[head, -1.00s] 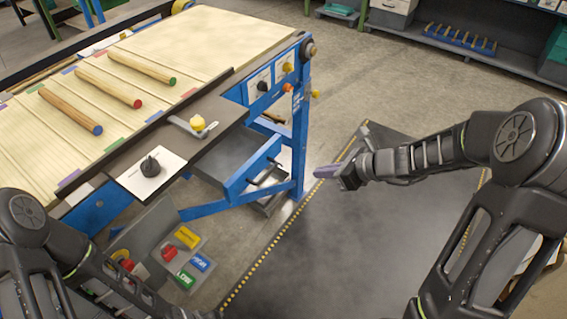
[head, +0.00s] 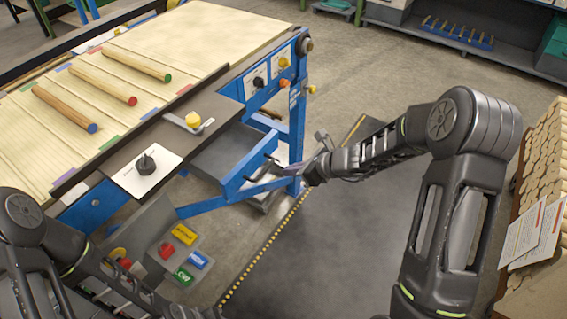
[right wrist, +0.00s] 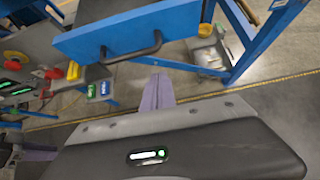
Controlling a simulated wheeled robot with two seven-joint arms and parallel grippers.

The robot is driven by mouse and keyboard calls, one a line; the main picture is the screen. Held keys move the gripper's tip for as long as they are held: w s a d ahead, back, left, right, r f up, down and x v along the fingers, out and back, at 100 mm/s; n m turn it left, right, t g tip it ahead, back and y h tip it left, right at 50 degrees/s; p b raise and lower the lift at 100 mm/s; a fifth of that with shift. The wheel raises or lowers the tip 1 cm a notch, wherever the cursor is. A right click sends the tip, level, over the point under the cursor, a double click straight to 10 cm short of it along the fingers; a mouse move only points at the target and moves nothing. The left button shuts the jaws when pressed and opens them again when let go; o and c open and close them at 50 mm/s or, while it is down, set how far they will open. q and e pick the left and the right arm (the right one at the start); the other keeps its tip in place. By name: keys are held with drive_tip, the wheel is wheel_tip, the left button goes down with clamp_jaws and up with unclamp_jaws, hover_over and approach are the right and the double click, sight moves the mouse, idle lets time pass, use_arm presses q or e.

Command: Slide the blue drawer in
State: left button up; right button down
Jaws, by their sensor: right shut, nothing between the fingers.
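The blue drawer (head: 236,181) stands pulled out under the worktable, its grey inside showing behind the blue front. It also shows in the right wrist view (right wrist: 180,22), with a black bar handle (right wrist: 135,52) on its front. My right gripper (head: 318,163) is to the right of the drawer front, apart from the handle. In the right wrist view its fingers (right wrist: 157,90) are shut and empty, pointing toward the drawer just below and right of the handle. My left arm comes in at the lower left; its gripper does not show clearly.
A blue table leg (head: 297,130) stands beside the drawer. Turned rods (head: 65,109) lie on the table. A crate of wooden pieces (head: 540,150) is at right. The dark floor mat (head: 320,260) is clear.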

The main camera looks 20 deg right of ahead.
use_arm(q)
drive_tip(key=shift+s+r+p, duration=0.1)
drive_tip(key=shift+r+p, duration=0.2)
drive_tip(key=shift+r, duration=0.3)
use_arm(e)
drive_tip(key=shift+w+a+r, duration=0.25)
drive_tip(key=shift+w+a, duration=0.2)
drive_tip(key=shift+w, duration=0.15)
drive_tip(key=shift+w+a+r, duration=0.2)
drive_tip(key=shift+w+a, duration=0.25)
drive_tip(key=shift+w, duration=0.1)
